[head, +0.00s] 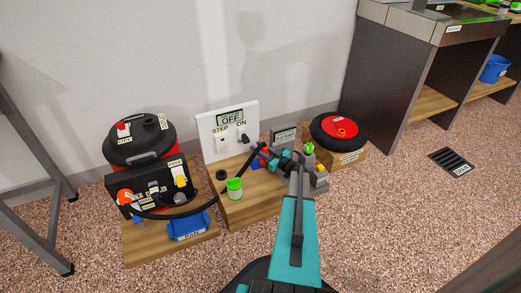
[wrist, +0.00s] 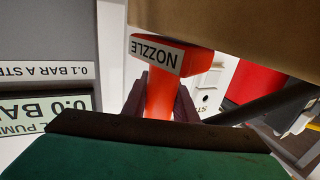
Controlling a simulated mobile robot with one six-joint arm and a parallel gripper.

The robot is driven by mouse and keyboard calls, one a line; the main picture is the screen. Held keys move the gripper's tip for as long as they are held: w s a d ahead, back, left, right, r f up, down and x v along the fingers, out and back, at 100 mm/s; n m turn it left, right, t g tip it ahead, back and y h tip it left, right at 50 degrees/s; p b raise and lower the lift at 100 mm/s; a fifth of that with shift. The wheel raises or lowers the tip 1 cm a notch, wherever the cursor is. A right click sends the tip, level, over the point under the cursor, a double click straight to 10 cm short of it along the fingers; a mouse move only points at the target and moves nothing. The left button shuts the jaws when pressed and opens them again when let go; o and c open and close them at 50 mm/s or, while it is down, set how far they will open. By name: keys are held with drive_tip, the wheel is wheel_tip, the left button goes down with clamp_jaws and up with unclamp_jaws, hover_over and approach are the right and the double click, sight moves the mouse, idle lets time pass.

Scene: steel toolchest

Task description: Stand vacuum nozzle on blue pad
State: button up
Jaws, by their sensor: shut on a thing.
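The vacuum nozzle (wrist: 160,65) is orange-red with a white NOZZLE label, which reads upside down in the wrist view. My gripper (wrist: 160,98) is shut on its narrower part, with a dark finger on each side. The wide labelled end lies close to a tan surface; I cannot tell whether they touch. In the head view my gripper (head: 265,152) is over the back of the low wooden plinth. The blue pad (head: 256,164) shows there as a small patch, partly hidden by my arm. It is not clear in the wrist view.
The black vacuum (head: 140,140) stands at the left, with a black hose (head: 180,212) curving toward the plinth.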

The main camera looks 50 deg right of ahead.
drive_tip(key=shift+f, duration=0.1)
idle(0.3)
drive_tip(key=o, duration=1.1)
drive_tip(key=shift+c, duration=0.2)
drive_tip(key=shift+s+r, duration=0.25)
drive_tip(key=shift+s, duration=0.15)
drive_tip(key=s+p, duration=0.4)
drive_tip(key=s, duration=0.7)
drive_tip(key=shift+s, duration=0.15)
drive_tip(key=shift+f, duration=0.1)
